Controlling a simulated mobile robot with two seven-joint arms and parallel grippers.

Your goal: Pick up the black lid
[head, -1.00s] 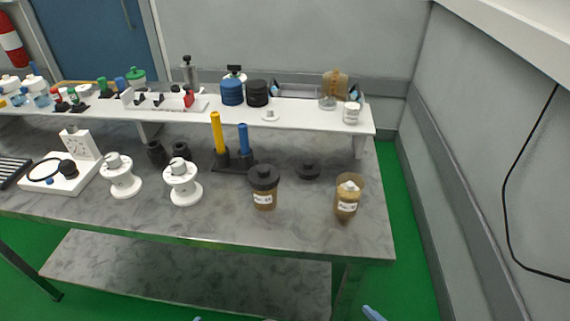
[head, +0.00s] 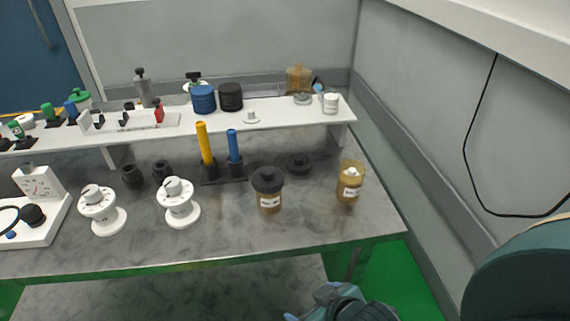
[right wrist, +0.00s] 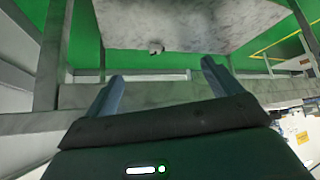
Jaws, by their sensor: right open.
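A loose black lid (head: 299,163) with a raised knob lies flat on the grey bench, between two amber jars. The left amber jar (head: 268,201) has a black lid (head: 267,179) on it. The right amber jar (head: 349,186) has no black lid on top and something pale shows at its mouth. My right gripper (head: 318,302) is at the bottom of the head view, in front of the bench's front edge and well short of the loose lid. Its two fingers stand apart and empty in the right wrist view (right wrist: 162,85). My left gripper is out of view.
A white raised shelf (head: 222,118) with blue and black containers runs along the back. Yellow and blue cylinders (head: 206,145) in a black stand are left of the jars. White dial devices (head: 178,203) stand at left. Bench surface in front of the jars is clear.

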